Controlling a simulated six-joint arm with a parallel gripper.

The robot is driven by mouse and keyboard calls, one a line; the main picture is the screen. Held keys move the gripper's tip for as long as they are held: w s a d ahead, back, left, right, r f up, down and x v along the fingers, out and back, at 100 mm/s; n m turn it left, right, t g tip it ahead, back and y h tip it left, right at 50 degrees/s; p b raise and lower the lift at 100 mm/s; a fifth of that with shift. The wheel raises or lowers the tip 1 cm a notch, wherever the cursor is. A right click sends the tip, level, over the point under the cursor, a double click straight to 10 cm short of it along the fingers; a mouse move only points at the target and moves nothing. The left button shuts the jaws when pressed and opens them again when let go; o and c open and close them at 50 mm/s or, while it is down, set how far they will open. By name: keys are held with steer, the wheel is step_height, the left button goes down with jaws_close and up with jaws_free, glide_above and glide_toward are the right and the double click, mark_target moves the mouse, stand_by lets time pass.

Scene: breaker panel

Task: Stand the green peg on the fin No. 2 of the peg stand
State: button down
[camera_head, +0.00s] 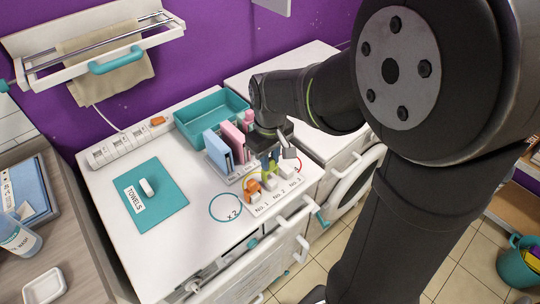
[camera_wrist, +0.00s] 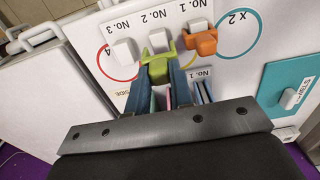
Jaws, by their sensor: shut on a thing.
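The white peg stand (camera_head: 276,207) is near the front of the white top, with labels No. 1, No. 2 and No. 3. An orange peg (camera_wrist: 201,40) is on fin No. 1 (camera_wrist: 198,25). Fin No. 3 (camera_wrist: 123,50) is bare. My gripper (camera_wrist: 158,74) is shut on the green peg (camera_wrist: 157,66), pointing down over the stand. The peg's two prongs show on either side of fin No. 2 (camera_wrist: 158,39) in the wrist view. I cannot tell whether it is seated. The green peg also shows below my gripper in the head view (camera_head: 267,166).
Blue (camera_head: 218,151) and pink (camera_head: 233,142) upright pieces stand close behind my gripper. A teal tray (camera_head: 190,132) is farther back. A teal mat (camera_head: 172,184) with a white object (camera_head: 147,187) lies left. The top around the teal ring is clear.

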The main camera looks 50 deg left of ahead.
mark_target(270, 167)
steer(key=shift+f, duration=1.95)
steer(key=c, duration=1.2)
jaws_free()
step_height(270, 167, up, 17)
steer(key=shift+r, duration=0.2)
step_height(270, 167, down, 18)
steer(key=shift+r, duration=0.35)
